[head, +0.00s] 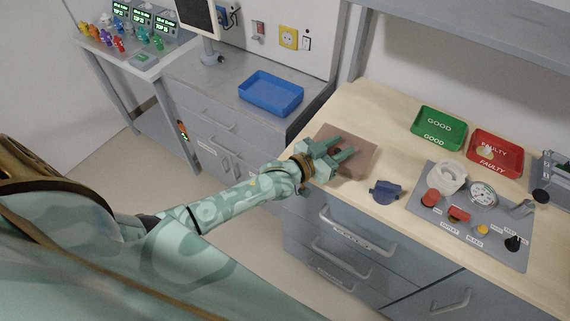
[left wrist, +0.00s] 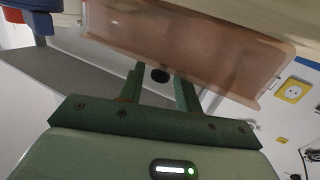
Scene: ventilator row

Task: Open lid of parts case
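The parts case (head: 366,157) is a flat, brownish-pink box on the left part of the wooden worktop; its top looks shut. In the left wrist view the translucent brownish case (left wrist: 185,40) fills the upper middle, just ahead of the fingers. My left gripper (head: 345,149) reaches over the case from its left side, hiding part of it. In the left wrist view its two fingers (left wrist: 160,90) stand apart with a gap between them. A small dark round thing (left wrist: 160,75) shows in that gap; I cannot tell whether anything touches. My right gripper is not in view.
A dark blue object (head: 385,191) lies at the worktop's front edge, right of the case. A grey control panel (head: 470,240), green tray (head: 424,138) and red tray (head: 513,165) lie further right. A blue tray (head: 271,93) sits on the grey counter to the left.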

